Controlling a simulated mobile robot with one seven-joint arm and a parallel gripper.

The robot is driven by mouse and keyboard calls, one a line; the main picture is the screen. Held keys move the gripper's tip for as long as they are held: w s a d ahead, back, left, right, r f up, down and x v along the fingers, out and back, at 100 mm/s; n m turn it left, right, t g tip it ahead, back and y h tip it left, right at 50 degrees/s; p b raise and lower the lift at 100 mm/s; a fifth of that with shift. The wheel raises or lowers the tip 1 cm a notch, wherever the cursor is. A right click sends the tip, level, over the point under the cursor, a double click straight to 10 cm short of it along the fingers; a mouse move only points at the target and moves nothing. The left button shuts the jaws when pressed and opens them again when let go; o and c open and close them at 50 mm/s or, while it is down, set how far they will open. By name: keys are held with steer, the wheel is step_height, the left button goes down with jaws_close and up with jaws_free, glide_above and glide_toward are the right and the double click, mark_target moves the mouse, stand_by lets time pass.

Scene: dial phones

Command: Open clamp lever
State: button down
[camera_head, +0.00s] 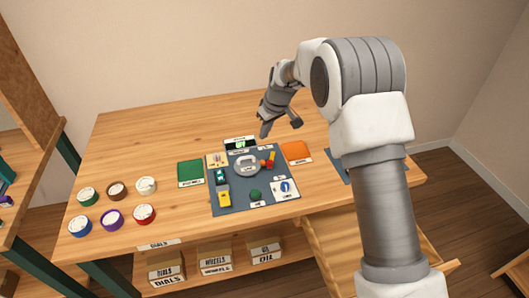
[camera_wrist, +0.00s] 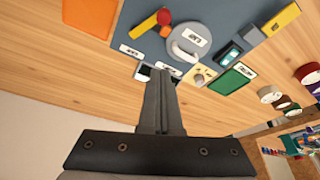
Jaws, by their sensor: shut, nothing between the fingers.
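A round light-grey fixture (camera_head: 247,166) with a raised handle and a white label sits on the grey work mat (camera_head: 230,205); it also shows in the wrist view (camera_wrist: 181,52). Beside it, at right in the head view, is a small yellow bar with a red knob (camera_head: 269,160), also in the wrist view (camera_wrist: 145,25). I cannot tell for sure which part is the clamp lever. My gripper (camera_head: 267,133) is above the table behind the mat, apart from these parts. Its fingers (camera_wrist: 161,78) are together and empty.
A small black display (camera_head: 240,143) stands at the mat's back edge. A green pad (camera_head: 190,172) lies left, an orange pad (camera_head: 296,151) right. A yellow block (camera_head: 224,198) stands on the mat. Several coloured dials (camera_head: 112,219) sit at left. Bare table surrounds the mat's back.

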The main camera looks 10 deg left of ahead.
mark_target(273, 156)
stand_by(0.3)
steer(key=x, duration=1)
steer(key=shift+s+d+f, duration=0.1)
steer(key=shift+f, duration=0.05)
steer(key=shift+s+d+r, duration=0.2)
steer(key=shift+s+d, duration=0.45)
steer(key=shift+d, duration=0.15)
steer(key=shift+s+d+f, duration=0.1)
steer(key=shift+s+d, duration=0.45)
steer(key=shift+d, duration=0.15)
steer(key=shift+d+f+n+b, duration=0.1)
steer(key=shift+d+n+b, duration=0.3)
steer(key=shift+n+b, duration=0.45)
steer(key=shift+d+n+g+y+b, duration=0.3)
steer(key=shift+d+n+g+b, duration=0.4)
steer(key=shift+n+b, duration=0.55)
steer(key=d+n, duration=0.1)
steer(key=n, duration=0.1)
steer(key=d+n+g+b, duration=0.1)
steer(key=n, duration=0.1)
steer(key=shift+w+n, duration=0.3)
steer(key=shift+w, duration=0.05)
steer(key=shift+a, duration=0.1)
